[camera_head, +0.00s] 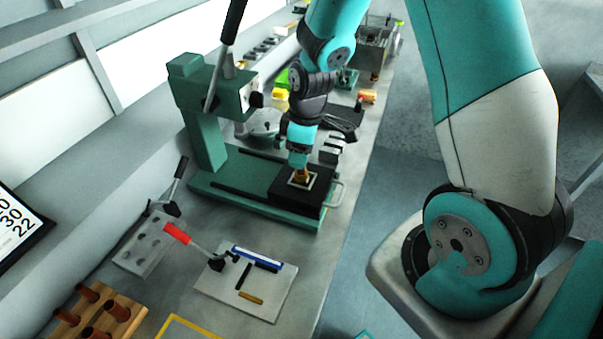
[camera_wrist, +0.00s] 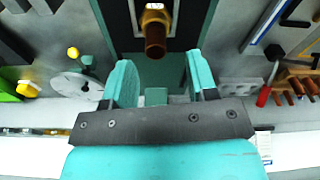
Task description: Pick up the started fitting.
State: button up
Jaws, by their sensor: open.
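In the wrist view the fitting (camera_wrist: 155,32) shows at the top centre, just ahead of the fingertips. My gripper (camera_head: 299,158) is above the block, close over the fitting, and hides part of it. In the wrist view my gripper (camera_wrist: 158,62) has its two teal fingers apart with nothing between them.
The green press (camera_head: 205,125) rises left of my gripper, with a dark lever. A metal handle (camera_head: 337,192) juts right of the block. A white plate with a red-handled clamp (camera_head: 190,240) lies nearer, beside a wooden peg rack (camera_head: 98,315). The aisle floor right of the bench is clear.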

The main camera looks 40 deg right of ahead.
aim_at(301, 176)
jog(key=shift+w+d+f+p, duration=0.15)
jog(key=shift+f+p, duration=0.55)
jog(key=shift+f, duration=1.5)
grip_shut()
